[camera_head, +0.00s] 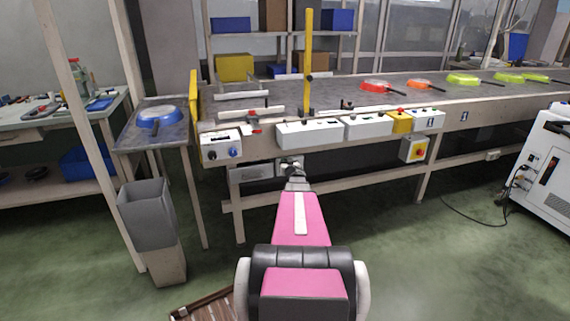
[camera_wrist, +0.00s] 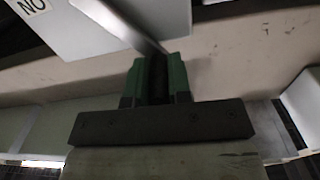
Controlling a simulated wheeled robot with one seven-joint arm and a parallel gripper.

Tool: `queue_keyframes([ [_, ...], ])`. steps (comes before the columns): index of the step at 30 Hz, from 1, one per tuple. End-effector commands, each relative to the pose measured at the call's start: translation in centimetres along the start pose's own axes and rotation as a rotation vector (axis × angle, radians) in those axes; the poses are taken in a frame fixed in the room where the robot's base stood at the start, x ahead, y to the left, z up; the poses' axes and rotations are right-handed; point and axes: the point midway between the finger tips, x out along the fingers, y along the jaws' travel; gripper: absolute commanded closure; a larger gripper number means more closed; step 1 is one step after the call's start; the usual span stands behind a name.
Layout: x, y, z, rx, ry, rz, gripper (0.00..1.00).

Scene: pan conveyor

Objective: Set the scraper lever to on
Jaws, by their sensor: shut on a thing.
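My gripper (camera_head: 294,172) is in front of the conveyor's near side, below its top edge. In the wrist view its green-padded fingers (camera_wrist: 158,78) are closed on the end of a thin grey lever (camera_wrist: 125,22). The lever runs up and left across a white control box (camera_wrist: 95,40). A label (camera_wrist: 30,4) at that box's corner reads "NO" as seen, which may be "ON" upside down. In the head view the lever is hidden or too small to make out.
The conveyor (camera_head: 350,95) carries several coloured pans at the right. White control boxes (camera_head: 310,132) line its near edge. A blue pan (camera_head: 161,116) stands on the left side table. A grey bin (camera_head: 147,212) stands at lower left.

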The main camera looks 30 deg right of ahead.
Motion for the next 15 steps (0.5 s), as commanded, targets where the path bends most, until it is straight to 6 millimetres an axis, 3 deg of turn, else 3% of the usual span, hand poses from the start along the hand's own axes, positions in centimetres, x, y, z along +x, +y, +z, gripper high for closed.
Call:
queue_keyframes([
  [15,0.0,3.0,-1.2,0.408,0.001,0.001,1.0],
])
